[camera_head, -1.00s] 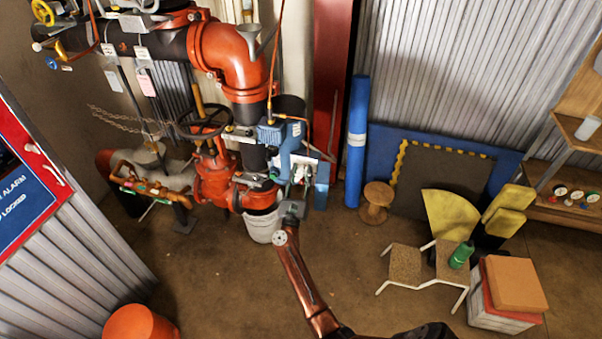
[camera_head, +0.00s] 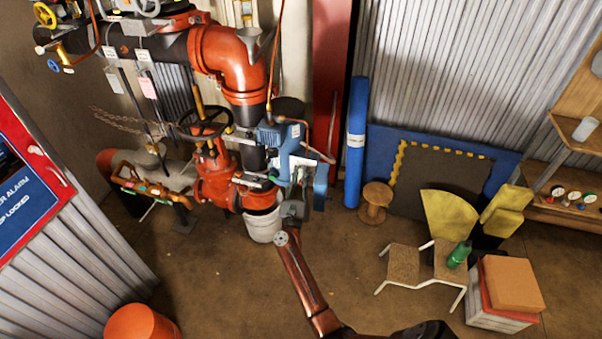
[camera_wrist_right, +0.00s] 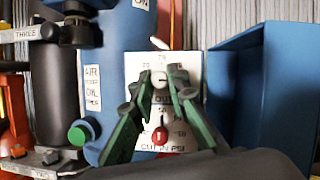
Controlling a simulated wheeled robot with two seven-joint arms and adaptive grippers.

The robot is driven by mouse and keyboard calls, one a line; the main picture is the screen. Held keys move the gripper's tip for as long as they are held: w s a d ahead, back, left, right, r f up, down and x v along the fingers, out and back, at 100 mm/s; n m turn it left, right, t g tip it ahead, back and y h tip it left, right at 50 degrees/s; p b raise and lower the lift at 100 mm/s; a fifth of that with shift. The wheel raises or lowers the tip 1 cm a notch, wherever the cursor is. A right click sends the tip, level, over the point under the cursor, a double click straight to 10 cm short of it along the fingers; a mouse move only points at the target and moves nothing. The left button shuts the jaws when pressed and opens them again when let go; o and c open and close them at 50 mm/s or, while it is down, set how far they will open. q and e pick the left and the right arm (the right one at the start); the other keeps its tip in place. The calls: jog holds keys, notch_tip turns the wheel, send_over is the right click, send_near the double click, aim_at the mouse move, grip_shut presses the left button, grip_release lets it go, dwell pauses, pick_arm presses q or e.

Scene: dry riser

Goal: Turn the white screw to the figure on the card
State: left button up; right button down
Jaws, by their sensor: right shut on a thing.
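In the right wrist view, my right gripper (camera_wrist_right: 163,80) has its two green fingers on either side of the white screw (camera_wrist_right: 158,84), shut on it. The screw sits in the upper part of a white dial plate (camera_wrist_right: 187,63) with printed figures, too blurred to read surely. Below it, between the fingers, is a red screw (camera_wrist_right: 160,136) above the words "CUT IN PSI". In the head view, my right gripper (camera_head: 295,192) is small at the blue pump unit (camera_head: 270,134). My left gripper is not in view. Hanging tags (camera_head: 148,87) show, but their writing is unreadable.
An open blue box (camera_wrist_right: 236,95) stands close right of the dial plate. A blue cylinder with a green knob (camera_wrist_right: 80,133) is at its left. A white bucket (camera_head: 263,226) stands under the red valve (camera_head: 215,180). The floor right of my arm is clear up to stools.

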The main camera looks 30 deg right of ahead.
jog(key=n+y+p, duration=0.1)
jog(key=n+p, duration=0.2)
jog(key=n+y+p, duration=0.2)
jog(key=n+p, duration=0.1)
jog(key=n+t+y+p, duration=0.1)
jog(key=n+p, duration=0.2)
jog(key=shift+s+r+p, duration=0.1)
jog(key=shift+r+p, duration=0.25)
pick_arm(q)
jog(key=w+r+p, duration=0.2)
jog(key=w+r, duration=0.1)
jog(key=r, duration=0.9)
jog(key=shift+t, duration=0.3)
pick_arm(e)
jog(key=shift+f+n+y, duration=0.2)
jog(key=shift+n+y, duration=0.4)
jog(key=shift+n, duration=0.5)
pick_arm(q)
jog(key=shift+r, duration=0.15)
pick_arm(e)
jog(key=shift+f, duration=0.1)
jog(key=c, duration=1.9)
grip_release()
